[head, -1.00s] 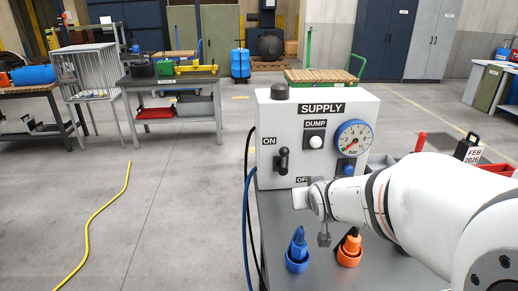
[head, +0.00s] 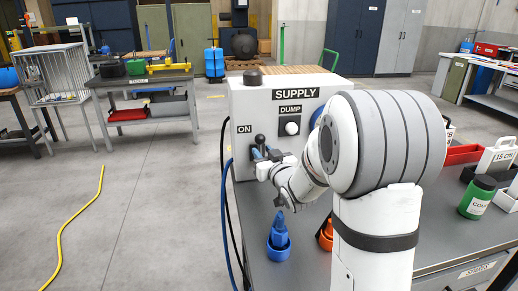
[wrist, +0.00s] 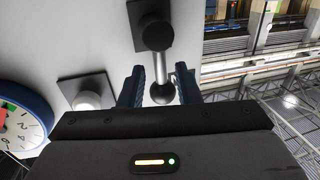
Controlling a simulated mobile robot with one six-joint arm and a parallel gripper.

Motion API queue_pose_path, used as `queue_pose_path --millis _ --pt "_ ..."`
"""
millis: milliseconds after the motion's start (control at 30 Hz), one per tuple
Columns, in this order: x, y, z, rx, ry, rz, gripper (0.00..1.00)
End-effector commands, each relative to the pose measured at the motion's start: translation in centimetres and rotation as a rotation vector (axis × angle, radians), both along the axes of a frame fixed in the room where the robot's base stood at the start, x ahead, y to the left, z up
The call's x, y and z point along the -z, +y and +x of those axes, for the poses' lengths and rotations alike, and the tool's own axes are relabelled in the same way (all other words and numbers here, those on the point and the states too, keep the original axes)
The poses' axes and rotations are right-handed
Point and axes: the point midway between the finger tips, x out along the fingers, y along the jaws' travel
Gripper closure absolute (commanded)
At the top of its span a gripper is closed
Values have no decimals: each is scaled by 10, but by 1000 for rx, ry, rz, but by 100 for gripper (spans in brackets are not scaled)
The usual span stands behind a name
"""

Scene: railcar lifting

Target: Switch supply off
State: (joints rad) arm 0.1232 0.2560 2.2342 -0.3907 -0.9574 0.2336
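The white supply box (head: 240,100), labelled SUPPLY, stands on the grey bench. Its black-knobbed lever (head: 259,140) points up, close to the ON label (head: 244,129). In the wrist view, which is turned over, the lever's silver rod and black ball knob (wrist: 163,93) lie between my two blue fingers. My gripper (head: 265,153) is open at the lever (wrist: 160,84); a firm hold does not show. The OFF label is hidden behind my arm. The DUMP button (head: 292,127) is right of the lever. The pressure gauge (wrist: 18,120) shows in the wrist view, mostly covered in the head view.
Black and blue hoses run down the box's left side.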

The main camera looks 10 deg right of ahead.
Motion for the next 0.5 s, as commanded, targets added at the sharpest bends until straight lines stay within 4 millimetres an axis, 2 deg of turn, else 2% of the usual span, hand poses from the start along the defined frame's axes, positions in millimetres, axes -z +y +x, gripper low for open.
queue_pose_path --millis 100,200,500 --pt "0 4 17 -2 0 0 70" --pt "0 6 25 -1 1 0 70" --pt "0 7 30 -1 1 0 70"
